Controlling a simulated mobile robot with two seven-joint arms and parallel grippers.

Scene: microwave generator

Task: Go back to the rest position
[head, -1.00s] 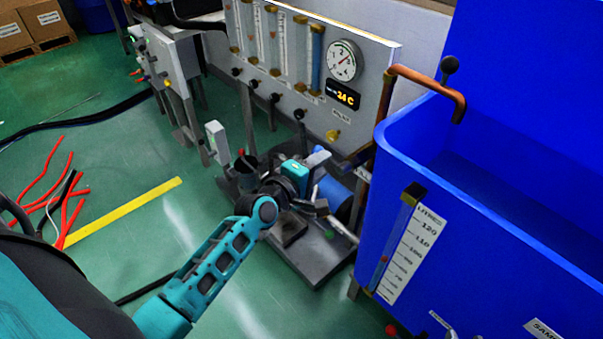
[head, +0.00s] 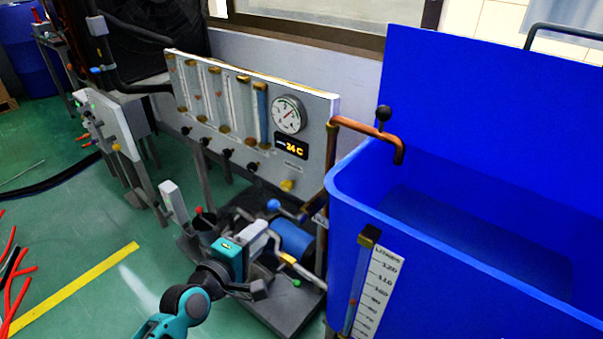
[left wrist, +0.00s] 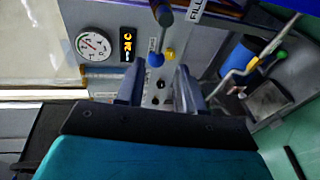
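My left gripper (head: 264,232) has a teal body and grey fingers. In the head view it is low in front of the flow-meter panel (head: 236,100), above the dark base plate of the pump stand. In the left wrist view its two fingers (left wrist: 157,76) stand apart with a gap between them, so it is open. A blue-tipped lever (left wrist: 155,58) shows in line with that gap; I cannot tell whether it touches a finger. The blue knob also shows in the head view (head: 273,205), just beyond the gripper. My right gripper is in neither view.
A large blue tank (head: 450,240) stands close on the right, with a bent copper pipe (head: 365,130) over its rim. The blue motor (head: 292,240) and pipes are beside the gripper.

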